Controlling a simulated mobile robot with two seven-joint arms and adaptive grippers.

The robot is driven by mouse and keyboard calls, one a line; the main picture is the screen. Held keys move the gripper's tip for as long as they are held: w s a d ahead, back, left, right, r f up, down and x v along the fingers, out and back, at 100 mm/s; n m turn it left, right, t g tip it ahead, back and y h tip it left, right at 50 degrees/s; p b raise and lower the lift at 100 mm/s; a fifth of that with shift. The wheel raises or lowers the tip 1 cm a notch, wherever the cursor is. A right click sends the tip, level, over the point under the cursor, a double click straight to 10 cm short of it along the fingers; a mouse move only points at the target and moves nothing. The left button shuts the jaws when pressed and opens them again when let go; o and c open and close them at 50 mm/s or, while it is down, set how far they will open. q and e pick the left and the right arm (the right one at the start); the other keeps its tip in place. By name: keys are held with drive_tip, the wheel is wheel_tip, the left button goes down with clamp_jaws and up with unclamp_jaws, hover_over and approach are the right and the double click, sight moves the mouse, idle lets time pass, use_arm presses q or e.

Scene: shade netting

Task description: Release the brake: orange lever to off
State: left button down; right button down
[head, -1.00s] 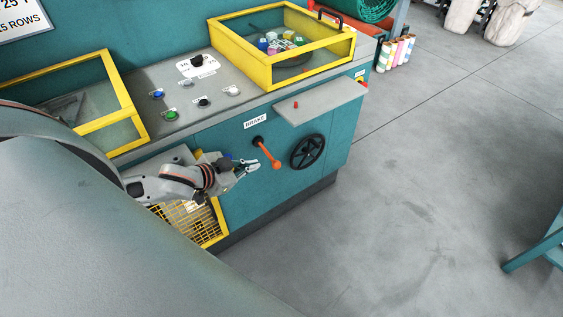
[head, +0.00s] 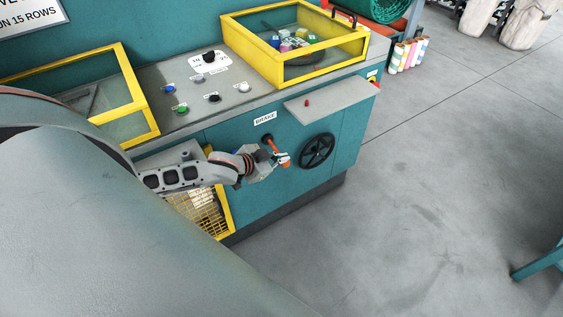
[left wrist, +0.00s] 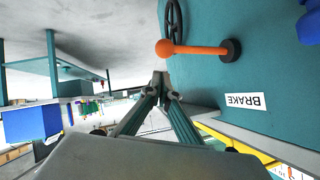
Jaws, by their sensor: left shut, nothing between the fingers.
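The orange brake lever (head: 272,146) slants down and to the right from its black hub on the teal machine front, under the BRAKE label (head: 265,118). My left gripper (head: 283,160) is at the lever's lower end and partly covers it. In the left wrist view the lever (left wrist: 200,50) shows whole, with its round orange knob. There the shut, empty fingertips of my left gripper (left wrist: 161,76) point at the knob, close to it. I cannot tell whether they touch it. My right gripper is not in view.
A black handwheel (head: 317,151) is just right of the lever. A grey shelf (head: 340,99) juts out above it. A yellow mesh guard (head: 204,211) is below my left arm. Buttons and yellow-framed boxes (head: 291,78) are on top.

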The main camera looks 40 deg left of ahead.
use_arm(q)
drive_tip(key=shift+w+a+f, duration=0.15)
drive_tip(key=shift+w+f, duration=0.05)
drive_tip(key=shift+f, duration=0.45)
drive_tip(key=shift+w+a+f, duration=0.15)
drive_tip(key=shift+f, duration=0.45)
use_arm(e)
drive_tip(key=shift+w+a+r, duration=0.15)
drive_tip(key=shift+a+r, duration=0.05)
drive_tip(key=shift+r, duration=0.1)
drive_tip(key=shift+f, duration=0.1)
